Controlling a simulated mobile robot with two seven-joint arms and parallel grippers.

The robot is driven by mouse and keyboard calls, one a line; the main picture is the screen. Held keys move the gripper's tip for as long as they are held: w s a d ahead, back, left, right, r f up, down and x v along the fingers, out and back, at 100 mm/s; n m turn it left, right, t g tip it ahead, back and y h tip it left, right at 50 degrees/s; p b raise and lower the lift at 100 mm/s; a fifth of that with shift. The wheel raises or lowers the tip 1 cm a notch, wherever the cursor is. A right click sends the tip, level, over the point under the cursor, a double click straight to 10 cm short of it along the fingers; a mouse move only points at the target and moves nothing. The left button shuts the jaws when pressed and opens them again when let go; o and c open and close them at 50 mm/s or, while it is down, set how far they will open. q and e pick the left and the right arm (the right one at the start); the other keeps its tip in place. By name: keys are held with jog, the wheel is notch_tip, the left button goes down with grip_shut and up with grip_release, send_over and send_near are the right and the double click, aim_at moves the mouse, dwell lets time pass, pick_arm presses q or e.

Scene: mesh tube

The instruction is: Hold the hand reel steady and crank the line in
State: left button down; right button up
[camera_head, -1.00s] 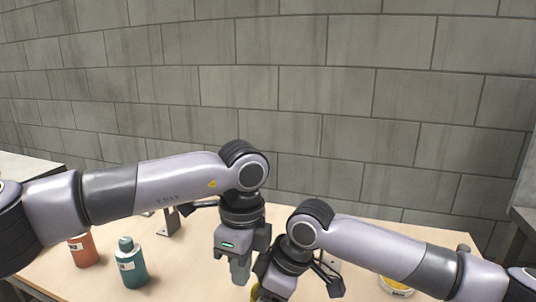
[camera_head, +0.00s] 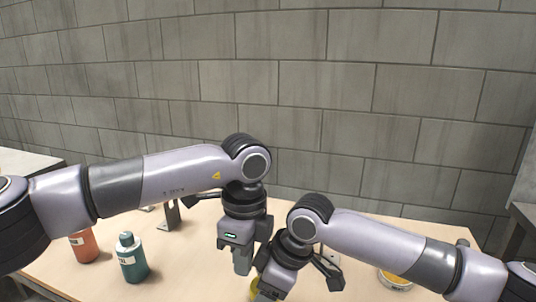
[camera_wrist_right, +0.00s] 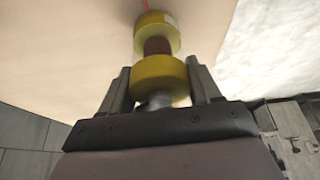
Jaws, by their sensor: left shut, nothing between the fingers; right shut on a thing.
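The hand reel (camera_wrist_right: 160,78) is yellow with dark red line wound around its middle, seen in the right wrist view. A short red strand (camera_wrist_right: 145,5) runs from its far end. My right gripper (camera_wrist_right: 160,70) is shut on the reel, with a finger on either side of the near yellow flange. In the head view the reel (camera_head: 254,289) is only a small yellow patch at the bottom edge, mostly hidden by my right gripper. My left gripper (camera_head: 241,265) points down just left of the right one, its fingers shut and empty. The crank is not clearly visible.
An orange bottle (camera_head: 84,246) and a teal bottle (camera_head: 132,260) stand at the table's left. A grey metal bracket (camera_head: 170,214) stands behind them. A round container with yellow contents (camera_head: 396,281) sits at the right, partly behind my right arm. A block wall (camera_head: 300,90) is behind the table.

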pick_arm(q)
jog(key=shift+w+d, duration=0.2)
jog(key=shift+w, duration=0.3)
jog(key=shift+w+d, duration=0.15)
jog(key=shift+w, duration=0.3)
jog(key=shift+w+d, duration=0.3)
jog(key=shift+d, duration=0.05)
notch_tip(320, 180, up, 6)
jog(key=shift+w+a, duration=0.25)
jog(key=shift+a, duration=0.05)
dwell(0.7)
